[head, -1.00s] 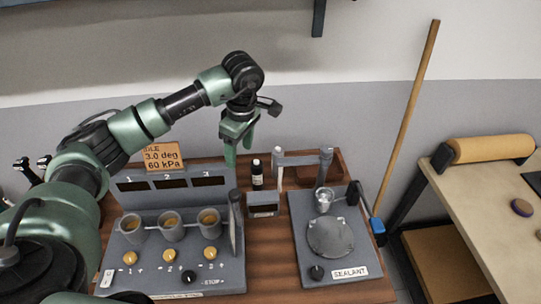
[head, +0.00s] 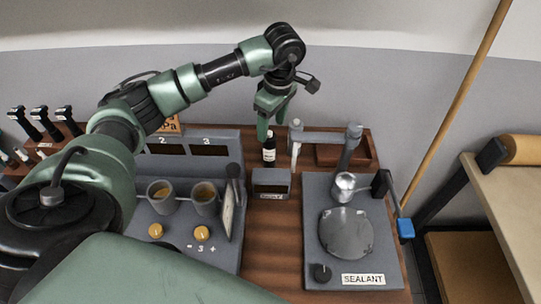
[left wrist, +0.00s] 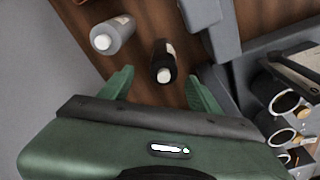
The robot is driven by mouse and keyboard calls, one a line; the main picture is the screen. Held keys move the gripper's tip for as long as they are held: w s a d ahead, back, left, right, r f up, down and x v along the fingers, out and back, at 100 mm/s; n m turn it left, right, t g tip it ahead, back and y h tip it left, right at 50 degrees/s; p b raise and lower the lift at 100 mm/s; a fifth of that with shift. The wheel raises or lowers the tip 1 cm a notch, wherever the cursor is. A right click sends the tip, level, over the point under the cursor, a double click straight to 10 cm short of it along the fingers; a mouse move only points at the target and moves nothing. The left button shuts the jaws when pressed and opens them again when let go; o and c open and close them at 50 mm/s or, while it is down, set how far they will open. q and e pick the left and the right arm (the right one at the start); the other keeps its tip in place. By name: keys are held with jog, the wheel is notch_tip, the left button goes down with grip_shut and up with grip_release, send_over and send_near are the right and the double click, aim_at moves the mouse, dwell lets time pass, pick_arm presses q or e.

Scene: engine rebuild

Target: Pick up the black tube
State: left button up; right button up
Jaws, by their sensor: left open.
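The black tube (head: 269,150) stands upright at the back of the wooden bench in the head view, with a white label. In the left wrist view the black tube (left wrist: 163,58) shows from above, its pale cap toward me, between the two finger lines. My left gripper (head: 273,122) is open and empty, pointing down just above the tube. The left wrist view shows its green fingers (left wrist: 160,86) spread on either side of the cap. Whether a finger touches it, I cannot tell. My right gripper is not in view.
A grey bottle with a white cap (left wrist: 112,36) stands close beside the tube. A small grey box (head: 271,183) sits in front of it. The numbered station with cups (head: 205,262) is left, the sealant station (head: 382,240) right. A wall lies behind the bench.

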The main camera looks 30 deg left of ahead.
aim_at(268, 144)
pick_arm(q)
jog(key=shift+s+a+f+p, duration=0.1)
jog(key=shift+f+p, duration=0.35)
jog(key=shift+f, duration=0.35)
jog(key=f+p, duration=0.2)
jog(key=f, duration=0.1)
jog(key=f+p, duration=0.1)
jog(key=f, duration=0.1)
jog(key=shift+s+a+f, duration=0.2)
jog(key=shift+a, duration=0.05)
jog(key=shift+f, duration=0.4)
grip_shut()
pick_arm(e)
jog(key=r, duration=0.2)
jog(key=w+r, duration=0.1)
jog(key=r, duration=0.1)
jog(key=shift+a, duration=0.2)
